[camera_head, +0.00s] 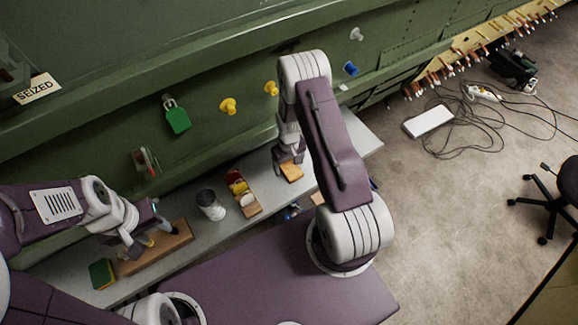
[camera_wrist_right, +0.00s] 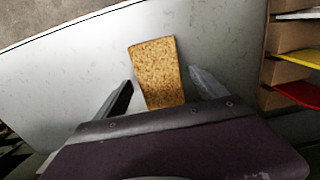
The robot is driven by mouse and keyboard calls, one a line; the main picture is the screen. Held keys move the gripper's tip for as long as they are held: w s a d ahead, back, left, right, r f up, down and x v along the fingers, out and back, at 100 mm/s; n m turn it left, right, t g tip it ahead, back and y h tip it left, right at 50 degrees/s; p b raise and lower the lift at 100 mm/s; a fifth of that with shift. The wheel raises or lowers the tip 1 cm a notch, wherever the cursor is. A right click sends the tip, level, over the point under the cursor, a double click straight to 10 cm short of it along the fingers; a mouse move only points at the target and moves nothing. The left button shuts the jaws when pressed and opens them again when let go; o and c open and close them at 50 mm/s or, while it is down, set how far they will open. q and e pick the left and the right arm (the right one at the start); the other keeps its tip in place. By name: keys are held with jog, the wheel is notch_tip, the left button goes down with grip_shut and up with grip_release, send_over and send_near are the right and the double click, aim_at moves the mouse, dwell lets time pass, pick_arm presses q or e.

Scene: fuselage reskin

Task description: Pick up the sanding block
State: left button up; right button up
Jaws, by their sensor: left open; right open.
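A tan, speckled block (camera_head: 291,172), which looks like the sanding block, lies on the grey shelf below my right gripper (camera_head: 287,160). In the right wrist view the block (camera_wrist_right: 156,70) lies flat on the pale surface. The open fingers of my right gripper (camera_wrist_right: 162,80) stand on either side of its near part, with a gap on both sides. Its near end is hidden by the gripper body. My left gripper (camera_head: 143,228) is open, over a wooden board (camera_head: 160,250) at the left of the shelf. Nothing shows held in it.
A green and yellow block (camera_head: 102,273) lies left of the board. A metal can (camera_head: 210,204) and a wooden holder with coloured sheets (camera_head: 243,194) stand between my grippers. The green fuselage wall (camera_head: 200,75) rises behind the shelf (camera_head: 345,135), which is clear at its right end.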

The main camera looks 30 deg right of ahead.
aim_at(293, 167)
jog(key=shift+w, duration=0.1)
jog(key=c, duration=0.4)
jog(key=shift+s, duration=0.2)
jog(key=c, duration=1)
jog(key=shift+r, duration=0.1)
jog(key=shift+c, duration=0.2)
jog(key=shift+w+r, duration=0.1)
jog(key=shift+w, duration=0.05)
jog(key=shift+r+b, duration=0.3)
jog(key=shift+b, duration=0.05)
jog(key=r, duration=0.1)
jog(key=r+b, duration=0.1)
jog(key=s+d+r+b, duration=0.1)
jog(key=shift+d+r, duration=0.1)
jog(key=shift+r, duration=0.25)
jog(key=s+d+r+b, duration=0.2)
jog(key=s+d+r, duration=0.4)
jog(key=d, duration=0.1)
jog(key=shift+s+d+r+b, duration=0.25)
jog(key=shift+s+d+b, duration=0.1)
jog(key=shift+d+b, duration=0.05)
